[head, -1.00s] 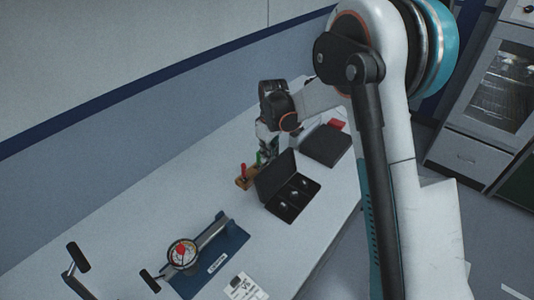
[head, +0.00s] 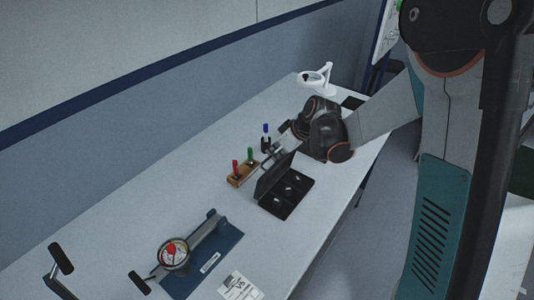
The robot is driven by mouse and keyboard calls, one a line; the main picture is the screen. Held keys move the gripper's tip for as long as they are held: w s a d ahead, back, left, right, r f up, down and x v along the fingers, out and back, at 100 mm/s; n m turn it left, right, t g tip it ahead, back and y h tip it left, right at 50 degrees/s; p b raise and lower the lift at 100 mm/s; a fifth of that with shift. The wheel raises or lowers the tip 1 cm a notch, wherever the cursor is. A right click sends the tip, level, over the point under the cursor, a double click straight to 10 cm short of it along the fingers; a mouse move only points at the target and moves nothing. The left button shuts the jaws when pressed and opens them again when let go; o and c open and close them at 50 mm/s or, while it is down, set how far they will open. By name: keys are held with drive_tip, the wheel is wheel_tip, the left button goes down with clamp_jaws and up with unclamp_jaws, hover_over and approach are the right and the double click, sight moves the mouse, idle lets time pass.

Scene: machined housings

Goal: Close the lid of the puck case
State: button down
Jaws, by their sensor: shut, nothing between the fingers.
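The puck case (head: 287,200) stands open on the table near the middle of the head view. Its dark base holds several small shiny pucks in dark compartments. Its black lid (head: 271,177) stands raised along the back-left side of the base. My gripper (head: 270,157) is shut and empty. It reaches in from the right, with its tip close behind the upper edge of the lid. I cannot tell whether it touches the lid.
A wooden block (head: 241,176) with red and green-handled tools stands left of the lid, and a blue-capped item (head: 266,137) behind it. A gauge on a blue plate (head: 217,262) and a printed card (head: 239,287) lie nearer. A white lamp (head: 318,77) stands at the far end.

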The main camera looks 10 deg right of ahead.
drive_tip(key=shift+t+y, duration=0.7)
drive_tip(key=s+d+f+b, duration=0.8)
drive_tip(key=s+d+b, duration=0.1)
drive_tip(key=shift+s+d+f, duration=0.1)
drive_tip(key=shift+d, duration=0.05)
drive_tip(key=shift+s+d+f+b, duration=0.15)
drive_tip(key=shift+s+f+b, duration=0.05)
drive_tip(key=shift+f+b, duration=0.1)
drive_tip(key=shift+s+d+f+b, duration=0.1)
drive_tip(key=shift+d+f+b, duration=0.05)
drive_tip(key=shift+f+b, duration=0.55)
drive_tip(key=shift+f, duration=0.1)
